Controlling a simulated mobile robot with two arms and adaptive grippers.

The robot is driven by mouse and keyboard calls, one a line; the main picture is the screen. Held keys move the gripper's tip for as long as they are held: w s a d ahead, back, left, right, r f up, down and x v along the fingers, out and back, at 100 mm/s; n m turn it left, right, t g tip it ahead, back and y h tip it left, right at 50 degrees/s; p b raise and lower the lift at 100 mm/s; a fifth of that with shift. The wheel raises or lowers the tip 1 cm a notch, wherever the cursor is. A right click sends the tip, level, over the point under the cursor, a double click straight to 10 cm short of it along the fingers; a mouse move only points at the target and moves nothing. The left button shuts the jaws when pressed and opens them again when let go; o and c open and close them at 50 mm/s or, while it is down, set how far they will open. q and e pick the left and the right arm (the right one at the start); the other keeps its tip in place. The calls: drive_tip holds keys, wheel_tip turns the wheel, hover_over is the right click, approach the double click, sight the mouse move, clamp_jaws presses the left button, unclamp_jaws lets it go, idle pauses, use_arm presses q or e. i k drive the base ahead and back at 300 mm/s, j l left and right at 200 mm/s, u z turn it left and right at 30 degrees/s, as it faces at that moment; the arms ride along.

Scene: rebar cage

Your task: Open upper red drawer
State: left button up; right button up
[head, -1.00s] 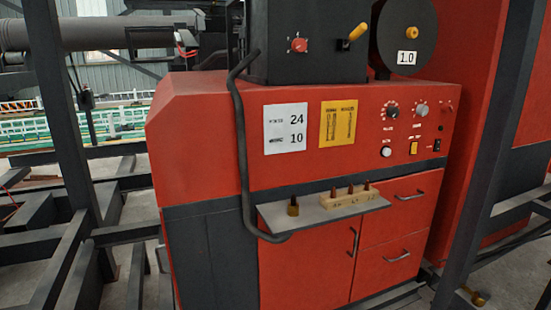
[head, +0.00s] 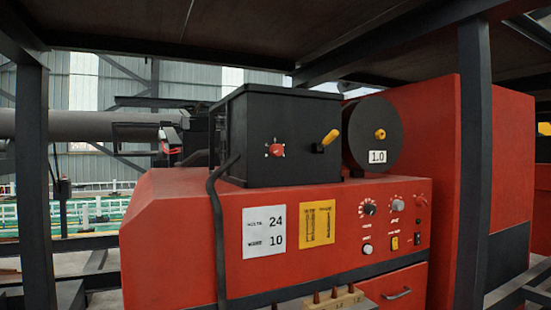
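The upper red drawer (head: 377,287) is at the bottom right of the red machine, below its control panel, and is partly cut off by the picture's lower edge. Its front looks flush with the cabinet, so it appears closed. Its small curved metal handle (head: 397,294) shows near the bottom edge. Neither of my grippers is in the head view.
A shelf with a wooden block (head: 335,299) of several pegs sticks out left of the drawer. A black hose (head: 217,235) hangs down the machine's front. Dark posts stand at left (head: 36,190) and right (head: 472,165), with a dark frame overhead.

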sight(404, 288)
drive_tip(key=z, duration=0.8)
